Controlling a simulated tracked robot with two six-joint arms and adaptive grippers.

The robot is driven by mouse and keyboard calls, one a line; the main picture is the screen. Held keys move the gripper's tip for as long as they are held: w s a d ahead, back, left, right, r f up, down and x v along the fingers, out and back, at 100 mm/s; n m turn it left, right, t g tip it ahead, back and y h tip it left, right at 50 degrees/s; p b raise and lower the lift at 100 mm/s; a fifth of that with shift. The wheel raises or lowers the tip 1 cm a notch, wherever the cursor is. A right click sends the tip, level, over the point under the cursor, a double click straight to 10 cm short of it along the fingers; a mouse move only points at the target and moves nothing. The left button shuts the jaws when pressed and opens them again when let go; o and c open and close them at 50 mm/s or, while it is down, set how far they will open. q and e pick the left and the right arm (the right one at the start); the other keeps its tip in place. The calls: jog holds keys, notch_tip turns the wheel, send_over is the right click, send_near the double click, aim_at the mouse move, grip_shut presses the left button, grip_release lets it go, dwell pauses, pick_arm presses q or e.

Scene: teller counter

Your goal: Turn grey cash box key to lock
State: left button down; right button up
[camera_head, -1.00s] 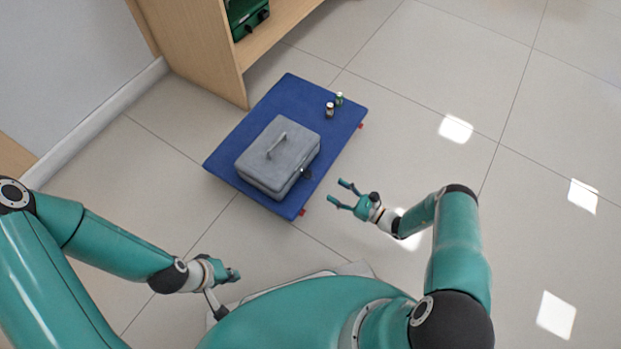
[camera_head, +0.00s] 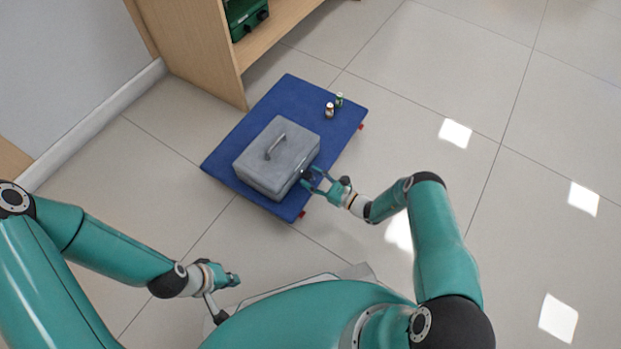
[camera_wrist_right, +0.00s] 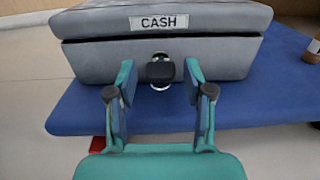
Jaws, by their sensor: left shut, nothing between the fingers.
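The grey cash box (camera_head: 276,160) sits closed on a blue mat, its handle on top; its front with a CASH label (camera_wrist_right: 159,22) faces the camera in the right wrist view. The key (camera_wrist_right: 160,71) has a dark head and stands in a round metal lock on the box front. My right gripper (camera_head: 309,178) is at the box front; in the right wrist view its open fingers (camera_wrist_right: 158,85) are on either side of the key head, with gaps visible. My left gripper (camera_head: 235,279) is shut and empty, low near my body, away from the box.
A wooden shelf (camera_head: 205,55) holding a green object (camera_head: 245,17) stands behind. Floor to the right is clear.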

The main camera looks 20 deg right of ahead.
jog(key=c, duration=0.8)
jog(key=shift+a, duration=0.45)
grip_shut()
jog(key=shift+d, duration=0.4)
jog(key=shift+d+n, duration=0.1)
jog(key=shift+n, duration=0.2)
jog(key=n, duration=0.7)
jog(key=shift+p, duration=0.35)
jog(key=n+p, duration=0.1)
jog(key=n, duration=0.9)
jog(key=shift+f+p, duration=0.2)
jog(key=shift+p, duration=0.2)
jog(key=shift+s, duration=0.1)
